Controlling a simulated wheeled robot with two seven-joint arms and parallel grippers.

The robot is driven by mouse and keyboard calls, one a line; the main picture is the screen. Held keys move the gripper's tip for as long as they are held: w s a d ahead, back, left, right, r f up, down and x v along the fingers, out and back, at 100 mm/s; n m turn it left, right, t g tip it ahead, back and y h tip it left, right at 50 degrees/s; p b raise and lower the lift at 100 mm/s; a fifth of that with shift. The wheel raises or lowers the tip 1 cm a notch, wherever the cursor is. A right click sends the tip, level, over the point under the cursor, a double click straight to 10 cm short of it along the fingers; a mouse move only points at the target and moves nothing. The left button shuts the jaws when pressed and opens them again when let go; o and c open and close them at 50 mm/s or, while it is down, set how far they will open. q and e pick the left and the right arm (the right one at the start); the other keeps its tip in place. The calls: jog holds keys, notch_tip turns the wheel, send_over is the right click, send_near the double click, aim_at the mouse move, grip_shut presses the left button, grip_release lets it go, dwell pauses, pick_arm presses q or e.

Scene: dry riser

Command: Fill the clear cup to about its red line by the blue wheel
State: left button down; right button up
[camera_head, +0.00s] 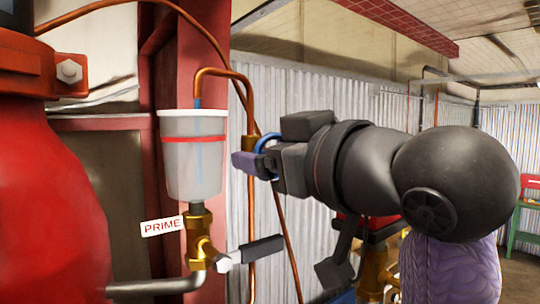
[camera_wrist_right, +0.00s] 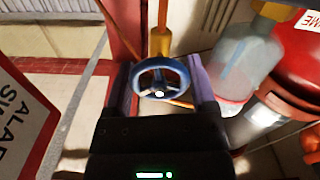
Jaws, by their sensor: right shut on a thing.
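The clear cup (camera_head: 193,175) stands upright on a brass fitting, with a red line (camera_head: 193,139) around its upper part. A thin blue stream (camera_head: 198,152) runs from the copper spout down into it; I cannot tell the water level. The cup also shows in the right wrist view (camera_wrist_right: 238,62). The blue wheel (camera_head: 268,141) sits on the copper pipe right of the cup. My right gripper (camera_head: 260,155) is shut on the wheel, which lies between its purple fingers in the right wrist view (camera_wrist_right: 160,78). My left gripper is out of view.
A brass valve (camera_head: 199,240) with a dark lever (camera_head: 262,250) and a white PRIME tag (camera_head: 162,227) is below the cup. A large red vessel (camera_head: 45,210) fills the left. A red post stands behind the cup, with corrugated wall beyond.

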jog(key=o, duration=1)
jog(key=shift+o, duration=0.9)
jog(key=shift+s+d+r, duration=0.1)
jog(key=shift+s, duration=0.05)
jog(key=shift+s+d, duration=0.1)
jog(key=b+v, duration=0.4)
jog(key=v, duration=0.5)
jog(key=shift+s+d+b, duration=0.2)
jog(key=shift+s+b, duration=0.1)
